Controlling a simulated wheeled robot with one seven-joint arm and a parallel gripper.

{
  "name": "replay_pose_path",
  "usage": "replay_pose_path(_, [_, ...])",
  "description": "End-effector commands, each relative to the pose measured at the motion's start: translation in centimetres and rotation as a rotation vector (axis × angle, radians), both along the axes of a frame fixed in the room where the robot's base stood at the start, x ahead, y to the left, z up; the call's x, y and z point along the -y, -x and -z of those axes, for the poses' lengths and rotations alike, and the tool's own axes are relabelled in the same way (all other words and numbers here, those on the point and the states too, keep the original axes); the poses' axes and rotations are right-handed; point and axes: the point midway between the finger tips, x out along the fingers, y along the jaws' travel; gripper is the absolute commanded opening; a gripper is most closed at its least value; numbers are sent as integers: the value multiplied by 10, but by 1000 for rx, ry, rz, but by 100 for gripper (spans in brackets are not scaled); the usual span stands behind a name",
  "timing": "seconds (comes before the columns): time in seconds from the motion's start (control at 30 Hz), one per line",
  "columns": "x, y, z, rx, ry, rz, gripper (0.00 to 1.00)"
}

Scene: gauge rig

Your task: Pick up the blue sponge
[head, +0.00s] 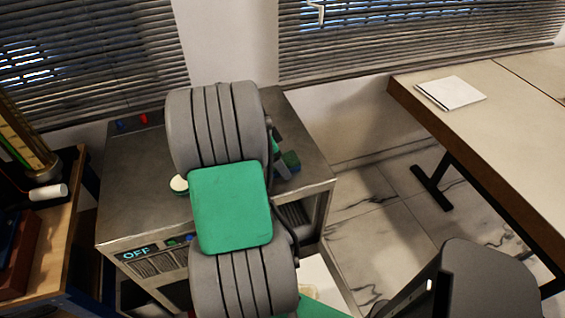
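A small block with a dark green top and a bluish lower edge, which looks like the blue sponge (291,161), lies near the right edge of the grey metal cart top (135,190). My arm crosses the middle of the head view and covers much of the cart. A dark grey part of what seems to be my gripper (281,150) shows just left of the sponge. The fingers are mostly hidden behind the arm, so I cannot tell if they touch the sponge or are open.
A small red item (120,124) and a blue one (143,118) are at the cart's back left. A round pale thing (179,184) is partly behind my arm. A wooden bench (60,235) stands left; a table (480,125) with a white notebook (451,93) stands right.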

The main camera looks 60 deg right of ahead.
Motion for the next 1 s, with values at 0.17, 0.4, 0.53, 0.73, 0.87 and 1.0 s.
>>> replay_pose_path(0.17, [1,1,3,1,1,1,85])
replay_pose_path(0.4, [1,2,3,1,1,2,70])
replay_pose_path(0.53, [2,2,3,1,1,2,59])
replay_pose_path(0.73, [1,2,3,1,1,2,43])
replay_pose_path(0.87, [1,2,3,1,1,2,32])
replay_pose_path(1.0, [1,2,3,1,1,2,21])
